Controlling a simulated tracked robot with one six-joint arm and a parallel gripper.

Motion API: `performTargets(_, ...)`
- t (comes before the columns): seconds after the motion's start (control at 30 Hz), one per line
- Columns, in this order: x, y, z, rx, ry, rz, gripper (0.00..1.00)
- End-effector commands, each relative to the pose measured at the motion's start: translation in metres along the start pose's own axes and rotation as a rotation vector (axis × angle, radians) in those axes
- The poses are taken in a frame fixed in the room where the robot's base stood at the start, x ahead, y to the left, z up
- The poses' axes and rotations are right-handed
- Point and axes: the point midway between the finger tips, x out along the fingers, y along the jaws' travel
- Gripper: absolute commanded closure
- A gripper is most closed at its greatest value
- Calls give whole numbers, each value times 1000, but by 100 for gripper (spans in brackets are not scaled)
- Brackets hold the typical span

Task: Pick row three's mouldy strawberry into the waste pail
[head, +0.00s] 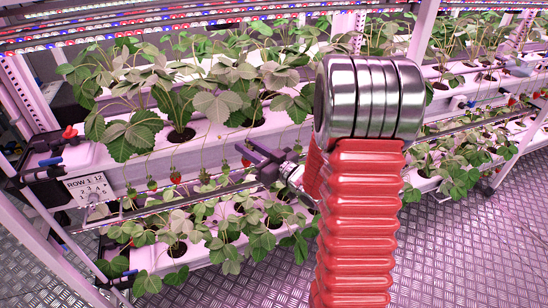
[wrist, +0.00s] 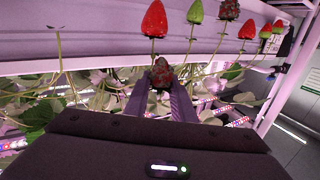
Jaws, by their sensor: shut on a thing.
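In the wrist view, my gripper (wrist: 161,92) is shut on a dark red, greyish, mottled strawberry (wrist: 161,73), which looks mouldy. It sits between the fingertips, just below the pale purple gutter. I cannot tell whether its stem is still attached. In the head view, my gripper (head: 246,151) reaches to the gutter's front edge, and the held berry is too small to make out clearly. Another dark, mottled berry (wrist: 229,9) hangs at the top of the wrist view. The waste pail is not in view.
In the wrist view, a bright red strawberry (wrist: 154,20) is close beside the held one, with a green berry (wrist: 196,12) and several red ones to the right. Leafy plants (head: 180,105) fill the upper gutter. A row sign (head: 88,188) hangs left. More plants (head: 180,240) grow below.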

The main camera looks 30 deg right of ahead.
Motion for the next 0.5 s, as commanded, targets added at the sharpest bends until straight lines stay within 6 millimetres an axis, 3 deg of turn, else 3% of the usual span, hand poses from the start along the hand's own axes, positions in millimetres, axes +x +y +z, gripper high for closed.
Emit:
performTargets(0.2, 40, -48, -24, -2, 2, -15, 84)
performTargets(0.5, 78, -113, -51, -2, 0, -28, 84)
